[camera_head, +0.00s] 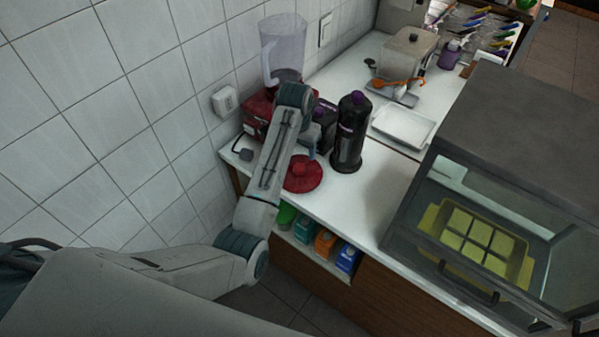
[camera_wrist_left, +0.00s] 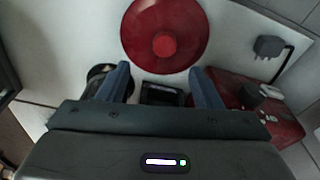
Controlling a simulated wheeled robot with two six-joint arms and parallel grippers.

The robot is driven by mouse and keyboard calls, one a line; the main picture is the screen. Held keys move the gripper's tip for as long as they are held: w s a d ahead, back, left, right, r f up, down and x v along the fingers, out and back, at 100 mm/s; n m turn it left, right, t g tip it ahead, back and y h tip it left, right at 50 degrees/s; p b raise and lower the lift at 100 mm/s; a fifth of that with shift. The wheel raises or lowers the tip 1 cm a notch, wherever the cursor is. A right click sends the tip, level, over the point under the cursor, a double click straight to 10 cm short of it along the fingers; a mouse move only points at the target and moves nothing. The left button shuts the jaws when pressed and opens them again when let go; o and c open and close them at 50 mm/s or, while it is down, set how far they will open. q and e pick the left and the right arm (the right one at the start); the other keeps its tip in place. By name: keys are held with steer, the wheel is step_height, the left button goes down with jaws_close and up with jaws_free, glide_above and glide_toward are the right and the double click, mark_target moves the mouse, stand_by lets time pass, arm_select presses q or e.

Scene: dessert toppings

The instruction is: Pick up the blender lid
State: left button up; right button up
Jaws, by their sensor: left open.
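The blender lid is a round red disc with a raised red knob (camera_head: 303,174), lying on the white counter near its front edge. It shows nearly whole in the left wrist view (camera_wrist_left: 145,30), at the top, beyond the fingertips. My left gripper (camera_wrist_left: 161,76) is open, with two blue-grey fingers apart and no lid between them. In the head view my forearm hides most of this gripper. The blender has a red base (camera_head: 257,108) and a clear jug (camera_head: 285,42), behind my arm by the wall. My right gripper is not in view.
A tall black bottle (camera_head: 349,140) stands right of the lid. A dark box-like object shows between the fingers in the wrist view (camera_wrist_left: 161,96). A white tray (camera_head: 403,126) lies farther back. A glass display case (camera_head: 500,190) fills the right. Several cartons sit on the shelf below.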

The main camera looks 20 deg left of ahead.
mark_target(299, 166)
arm_select(q)
steer(key=f, duration=0.3)
steer(key=shift+w+a+f+p, duration=0.15)
steer(key=shift+w+f+p, duration=0.1)
steer(key=shift+p, duration=0.1)
steer(key=shift+f+p, duration=0.45)
steer(key=shift+p, duration=0.1)
steer(key=f, duration=0.1)
steer(key=f+p, duration=0.1)
steer(key=f, duration=0.1)
steer(key=shift+w+a+f+p, duration=0.15)
steer(key=shift+w+p, duration=0.05)
steer(key=shift+p, duration=0.1)
steer(key=shift+w+f, duration=0.1)
steer(key=shift+f, duration=0.45)
steer(key=c, duration=1.1)
steer(key=shift+r, duration=0.2)
